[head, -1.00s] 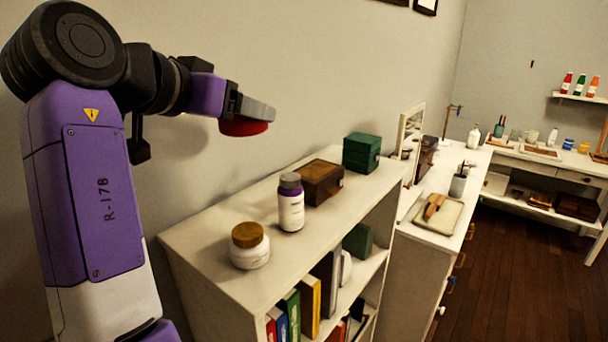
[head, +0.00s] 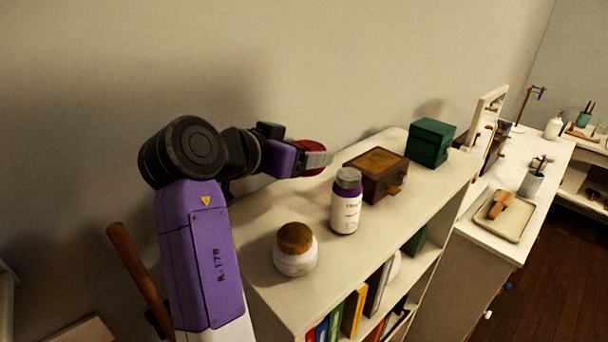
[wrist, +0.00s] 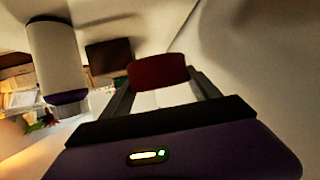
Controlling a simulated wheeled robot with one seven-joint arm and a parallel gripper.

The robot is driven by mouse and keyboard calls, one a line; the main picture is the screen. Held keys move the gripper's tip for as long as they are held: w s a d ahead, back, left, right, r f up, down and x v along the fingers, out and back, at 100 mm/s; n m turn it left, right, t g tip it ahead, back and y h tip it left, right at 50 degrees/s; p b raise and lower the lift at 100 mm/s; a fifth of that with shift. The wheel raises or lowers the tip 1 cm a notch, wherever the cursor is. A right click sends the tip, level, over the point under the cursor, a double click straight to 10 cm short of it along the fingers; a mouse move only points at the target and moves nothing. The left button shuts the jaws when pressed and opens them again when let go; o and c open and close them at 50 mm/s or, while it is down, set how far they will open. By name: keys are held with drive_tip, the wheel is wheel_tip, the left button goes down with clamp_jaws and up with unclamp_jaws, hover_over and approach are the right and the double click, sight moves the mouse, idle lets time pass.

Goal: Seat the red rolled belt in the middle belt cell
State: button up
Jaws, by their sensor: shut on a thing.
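The red rolled belt (head: 311,146) is held in my gripper (head: 318,160), beside the wall and above the white shelf unit's back part in the head view. In the wrist view the belt (wrist: 158,71) sits between the two fingers of my gripper (wrist: 160,92), which is shut on it. The fingers hide part of the belt in the head view. The middle belt cell is not in view in either frame.
A white dresser with a mirror (head: 488,115) stands to the right.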

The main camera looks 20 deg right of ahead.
sight(303, 195)
drive_tip(key=shift+f+p, duration=0.45)
drive_tip(key=shift+f, duration=2.7)
drive_tip(key=shift+f, duration=0.15)
drive_tip(key=o, duration=1.5)
